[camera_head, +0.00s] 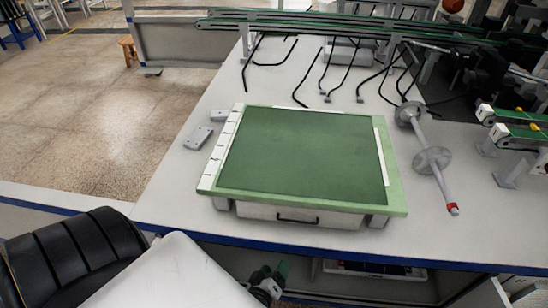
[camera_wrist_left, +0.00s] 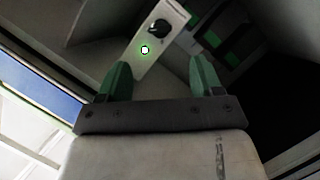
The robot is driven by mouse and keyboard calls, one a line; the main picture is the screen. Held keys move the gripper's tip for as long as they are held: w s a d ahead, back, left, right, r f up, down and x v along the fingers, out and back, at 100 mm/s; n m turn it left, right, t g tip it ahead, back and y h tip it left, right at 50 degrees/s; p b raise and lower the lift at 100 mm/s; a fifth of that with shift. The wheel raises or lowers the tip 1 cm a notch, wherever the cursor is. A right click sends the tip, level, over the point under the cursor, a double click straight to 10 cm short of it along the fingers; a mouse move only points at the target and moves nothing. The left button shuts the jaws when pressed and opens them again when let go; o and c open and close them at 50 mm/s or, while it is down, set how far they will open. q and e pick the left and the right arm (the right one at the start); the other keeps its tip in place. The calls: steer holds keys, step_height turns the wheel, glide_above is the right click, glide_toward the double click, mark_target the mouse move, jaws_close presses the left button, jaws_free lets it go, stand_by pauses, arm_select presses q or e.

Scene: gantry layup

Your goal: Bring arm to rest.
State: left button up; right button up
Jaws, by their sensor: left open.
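My left gripper (camera_head: 276,274) shows at the bottom of the head view, low in front of the table's front edge and below the tabletop. In the left wrist view its two green fingers (camera_wrist_left: 158,80) stand apart with nothing between them, so it is open and empty. Part of my left arm fills the lower left of the head view. My right gripper is not in either view.
A green mat board (camera_head: 300,150) on a drawer box sits on the white table (camera_head: 165,195). A grey roller shaft (camera_head: 432,160) lies right of it. Small grey blocks (camera_head: 198,138) lie left. A shelf with a dark panel (camera_head: 372,270) is under the table.

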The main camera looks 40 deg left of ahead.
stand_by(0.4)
arm_select(q)
steer(key=s+d+r+m+g+h, duration=0.45)
steer(key=s+r+m+g, duration=0.4)
steer(key=m, duration=0.65)
steer(key=s+f+g+p, duration=0.4)
steer(key=s+f+p, duration=0.2)
steer(key=f+p, duration=0.5)
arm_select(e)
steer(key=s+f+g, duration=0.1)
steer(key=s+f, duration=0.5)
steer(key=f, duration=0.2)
arm_select(q)
steer(key=s+a+p, duration=0.2)
steer(key=s+p, duration=0.6)
steer(key=s, duration=0.5)
steer(key=shift+a+f+g+y, duration=0.15)
steer(key=shift+f+g+y, duration=0.2)
steer(key=shift+f, duration=0.1)
steer(key=shift+s, duration=0.15)
steer(key=shift+c, duration=0.5)
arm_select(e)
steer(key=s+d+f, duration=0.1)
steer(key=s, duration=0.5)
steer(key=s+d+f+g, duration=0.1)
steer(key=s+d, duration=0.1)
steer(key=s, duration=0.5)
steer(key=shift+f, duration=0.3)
